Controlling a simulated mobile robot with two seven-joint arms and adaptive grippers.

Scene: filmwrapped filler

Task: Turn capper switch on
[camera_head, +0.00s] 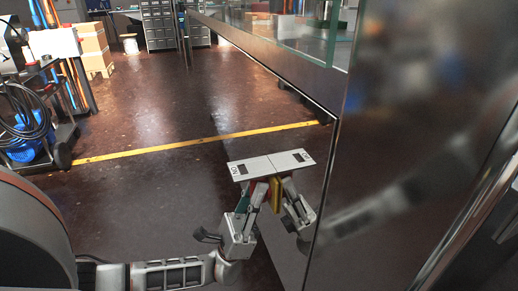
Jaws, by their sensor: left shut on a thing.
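A pale label plate (254,168) with dark markings, one reading like ON, juts from the glossy dark cabinet side. Its mirror image seems to join it on the right. Below it are small red, green and yellow parts, the yellow one (275,195) clearest; they seem to belong to the switch. My left gripper (258,194) reaches up to these parts from below and is shut on the switch. The plate partly hides its fingertips, and I cannot tell which way the switch is turned. The gripper shape to its right looks like a reflection. My right gripper is not in view.
The tall shiny cabinet panel (415,170) fills the right side, with glass panes (290,35) above. A cart with cables (40,125) stands at left, near stacked boxes (92,45). Open brown floor with a yellow line (150,152) lies between.

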